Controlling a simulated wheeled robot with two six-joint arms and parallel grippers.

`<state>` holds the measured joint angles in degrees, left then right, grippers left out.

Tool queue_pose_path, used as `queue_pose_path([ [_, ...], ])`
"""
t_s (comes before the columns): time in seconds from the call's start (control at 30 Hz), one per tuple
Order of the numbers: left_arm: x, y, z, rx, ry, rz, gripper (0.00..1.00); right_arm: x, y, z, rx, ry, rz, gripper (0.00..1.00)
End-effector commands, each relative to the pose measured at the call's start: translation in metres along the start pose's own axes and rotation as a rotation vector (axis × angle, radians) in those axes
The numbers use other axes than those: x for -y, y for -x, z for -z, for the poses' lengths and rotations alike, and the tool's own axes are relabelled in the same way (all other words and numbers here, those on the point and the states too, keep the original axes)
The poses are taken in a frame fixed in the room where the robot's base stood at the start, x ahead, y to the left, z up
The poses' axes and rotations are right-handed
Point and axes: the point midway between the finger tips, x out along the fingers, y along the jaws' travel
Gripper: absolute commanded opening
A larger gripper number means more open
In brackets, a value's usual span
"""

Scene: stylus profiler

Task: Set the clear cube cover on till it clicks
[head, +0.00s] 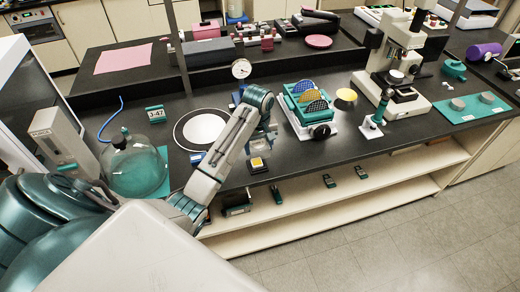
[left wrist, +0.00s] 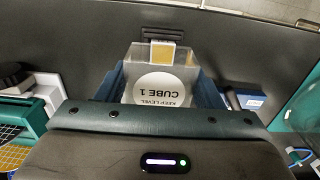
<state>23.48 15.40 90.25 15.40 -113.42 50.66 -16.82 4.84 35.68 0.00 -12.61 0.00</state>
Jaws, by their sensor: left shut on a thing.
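My left gripper (left wrist: 162,88) is shut on the clear cube cover (left wrist: 133,62), with a blue finger on either side. The cover has a round white label reading "KEEP LEVEL CUBE 1", upside down in the left wrist view. A small yellow square piece (left wrist: 162,54) shows at the cover's far edge; whether the cover touches it cannot be told. In the head view the yellow piece (head: 257,162) sits on a small black base (head: 258,169) near the bench's front edge. My left gripper (head: 263,140) is just behind it there, and the cover is hard to make out.
A teal rack with round wafers (head: 309,101) stands to the right, a microscope (head: 400,60) beyond it. A round white plate (head: 204,129), a small blue box (head: 197,157) and a glass dome (head: 135,167) are to the left. Dark bench top (head: 320,152) is clear front right.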

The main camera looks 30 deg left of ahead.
Motion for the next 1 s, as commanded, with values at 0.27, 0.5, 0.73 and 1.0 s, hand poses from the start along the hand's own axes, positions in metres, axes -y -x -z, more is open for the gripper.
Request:
queue_pose_path([
  [0.27,0.000,-0.009,0.000,0.000,0.000,0.001,0.20,-0.007,-0.002,0.001,-0.002,0.003,-0.008,0.55],
  [0.5,0.001,-0.032,-0.001,0.000,0.000,0.002,0.20,0.012,-0.004,-0.016,0.018,-0.004,0.012,0.55],
  [0.73,0.001,-0.047,-0.001,0.000,0.000,0.002,0.20,0.012,-0.006,-0.012,0.015,-0.004,0.012,0.55],
  [1.0,0.000,-0.050,-0.001,-0.001,0.000,0.001,0.20,0.004,-0.007,-0.008,0.008,-0.001,0.004,0.55],
])
